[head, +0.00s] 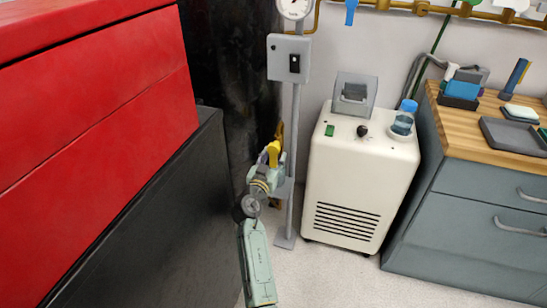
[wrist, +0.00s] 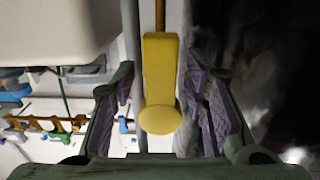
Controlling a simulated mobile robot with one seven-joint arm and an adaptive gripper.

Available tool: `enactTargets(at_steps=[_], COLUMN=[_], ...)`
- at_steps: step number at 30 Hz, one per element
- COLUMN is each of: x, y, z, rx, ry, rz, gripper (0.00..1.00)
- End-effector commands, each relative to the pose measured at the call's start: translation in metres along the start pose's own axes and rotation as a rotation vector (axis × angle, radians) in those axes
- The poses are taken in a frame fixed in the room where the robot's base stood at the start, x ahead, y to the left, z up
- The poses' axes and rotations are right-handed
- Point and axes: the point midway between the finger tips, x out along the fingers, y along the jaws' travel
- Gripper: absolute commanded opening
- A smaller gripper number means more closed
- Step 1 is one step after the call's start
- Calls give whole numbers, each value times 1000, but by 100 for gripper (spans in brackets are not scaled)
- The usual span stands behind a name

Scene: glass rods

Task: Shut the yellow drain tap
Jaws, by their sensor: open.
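The yellow drain tap (head: 273,152) is beside the grey post in the head view, directly beyond my gripper (head: 264,174). In the wrist view its flat yellow lever (wrist: 160,65) lies along the picture's vertical, with a round yellow end (wrist: 160,118) nearer the palm. A brass-coloured pipe continues in line above the lever. My gripper (wrist: 160,98) is open, its purple-padded fingers to the left and right of the tap. Gaps show on both sides in the wrist view; I cannot tell how deep the tap sits between the fingers. The tap's body is mostly hidden.
A grey post (head: 295,135) with a switch box (head: 288,58) and gauge stands close by. A white chiller (head: 357,170) is to the right, with a wood-topped grey cabinet (head: 470,205) beyond. A large red-and-black cabinet (head: 95,105) fills the left. Pale floor lies in front.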

Motion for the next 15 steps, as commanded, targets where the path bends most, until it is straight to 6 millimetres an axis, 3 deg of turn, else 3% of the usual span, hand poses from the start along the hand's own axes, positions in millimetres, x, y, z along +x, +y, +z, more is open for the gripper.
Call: enactTargets(at_steps=[6, 15], x=[0, 0], y=[0, 0], z=[0, 0], rx=[-1, -1], ry=[0, 0], rz=[0, 0], gripper=[40, 20])
